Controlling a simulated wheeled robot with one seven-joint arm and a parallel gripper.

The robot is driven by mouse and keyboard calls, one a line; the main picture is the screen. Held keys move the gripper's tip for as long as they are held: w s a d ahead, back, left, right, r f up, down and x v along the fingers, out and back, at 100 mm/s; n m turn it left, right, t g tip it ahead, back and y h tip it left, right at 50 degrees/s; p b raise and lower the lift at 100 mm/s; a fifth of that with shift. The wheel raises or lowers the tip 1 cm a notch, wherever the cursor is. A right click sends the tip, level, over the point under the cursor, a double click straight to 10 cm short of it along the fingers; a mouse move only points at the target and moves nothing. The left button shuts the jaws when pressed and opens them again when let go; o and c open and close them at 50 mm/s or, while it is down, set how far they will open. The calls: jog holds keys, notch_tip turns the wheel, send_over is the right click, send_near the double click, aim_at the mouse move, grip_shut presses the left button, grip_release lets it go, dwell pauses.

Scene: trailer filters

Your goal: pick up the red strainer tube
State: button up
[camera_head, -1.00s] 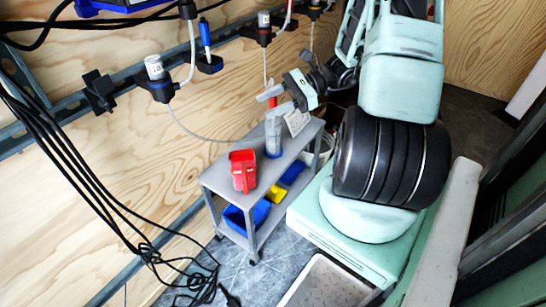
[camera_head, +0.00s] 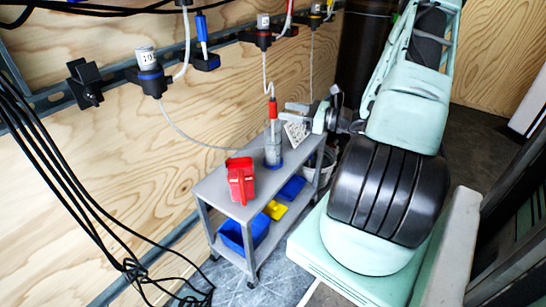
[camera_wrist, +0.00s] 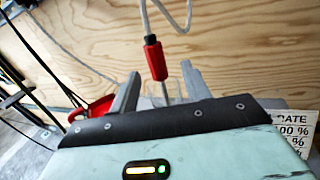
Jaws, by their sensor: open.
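The red strainer tube (camera_head: 273,108) stands upright at the top of a clear grey cylinder with a blue base (camera_head: 273,150) on the cart's back end. A thin pale hose runs up from it. In the wrist view the red tube (camera_wrist: 155,58) shows just beyond and above the gap between my fingertips, slightly tilted, with a thin stem below it. My gripper (camera_head: 292,108) is open and empty, close to the right of the tube in the head view. Its two fingers also show apart in the wrist view (camera_wrist: 161,82). My gripper body hides the lower part of the cylinder there.
The grey cart (camera_head: 215,188) carries a red jug (camera_head: 240,182); blue and yellow bins (camera_head: 275,209) are on its lower shelf. A white printed card (camera_head: 297,132) is beside the gripper. Wall-mounted filters and hoses (camera_head: 150,75) hang above. Black cables (camera_head: 60,170) hang at left.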

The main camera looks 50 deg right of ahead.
aim_at(270, 117)
jog(key=x, duration=0.2)
jog(key=b+x, duration=0.1)
jog(key=x, duration=0.1)
jog(key=b+x, duration=0.1)
jog(key=x, duration=0.1)
jog(key=shift+w+a+f, duration=0.2)
jog(key=shift+w+a, duration=0.05)
jog(key=shift+a, duration=0.2)
jog(key=shift+w+a+r, duration=0.1)
jog(key=shift+w+a, duration=0.05)
jog(key=shift+w, duration=0.25)
grip_shut()
